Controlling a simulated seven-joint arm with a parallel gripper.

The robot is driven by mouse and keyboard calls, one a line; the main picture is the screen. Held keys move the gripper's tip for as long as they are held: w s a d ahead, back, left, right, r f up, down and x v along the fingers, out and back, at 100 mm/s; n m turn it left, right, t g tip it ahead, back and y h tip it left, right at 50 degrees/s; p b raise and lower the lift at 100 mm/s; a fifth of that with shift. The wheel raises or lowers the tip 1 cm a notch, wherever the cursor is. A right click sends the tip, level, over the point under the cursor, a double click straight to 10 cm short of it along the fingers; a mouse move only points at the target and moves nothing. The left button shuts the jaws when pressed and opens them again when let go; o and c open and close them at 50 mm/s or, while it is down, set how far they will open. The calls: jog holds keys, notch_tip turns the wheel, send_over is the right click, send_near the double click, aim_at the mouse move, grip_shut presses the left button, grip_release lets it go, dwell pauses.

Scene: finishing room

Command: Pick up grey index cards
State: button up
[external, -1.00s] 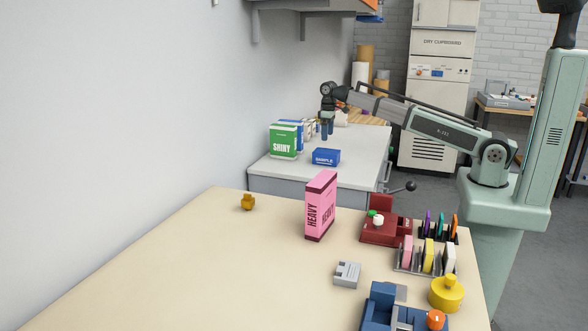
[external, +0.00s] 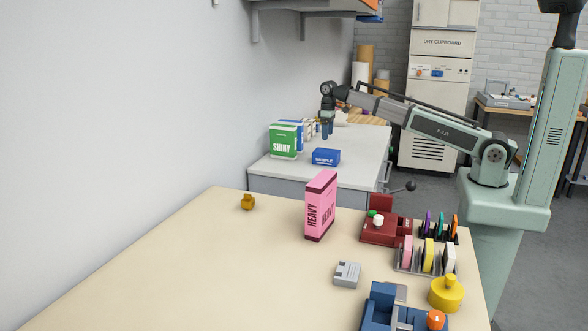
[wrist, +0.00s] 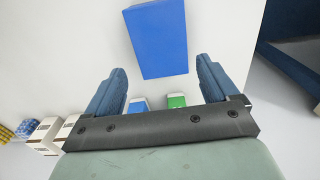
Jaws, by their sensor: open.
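I cannot make out grey index cards in either view. My gripper (external: 325,130) is above the far grey-white counter, pointing down, close to the small boxes there. In the wrist view its two blue fingers (wrist: 163,80) are apart, with nothing held between them. A plain blue box face (wrist: 158,38) shows beyond the fingertips; it looks like the blue SAMPLE box (external: 326,157) lying on that counter.
A green SHINY box (external: 283,141) and several other boxes stand by the wall. The cream table (external: 190,265) carries a pink HEAVY box (external: 320,206), a small grey object (external: 347,273), a red device (external: 380,231), a yellow weight-like object (external: 446,295) and a blue device (external: 385,310). Its left side is mostly clear.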

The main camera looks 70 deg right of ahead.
notch_tip(320, 180, up, 11)
jog(key=a+n, duration=0.9)
jog(key=a, duration=3.2)
jog(key=n, duration=0.9)
send_over(348, 270)
notch_tip(348, 270, down, 19)
jog(key=shift+f, duration=0.15)
jog(key=shift+c, duration=0.4)
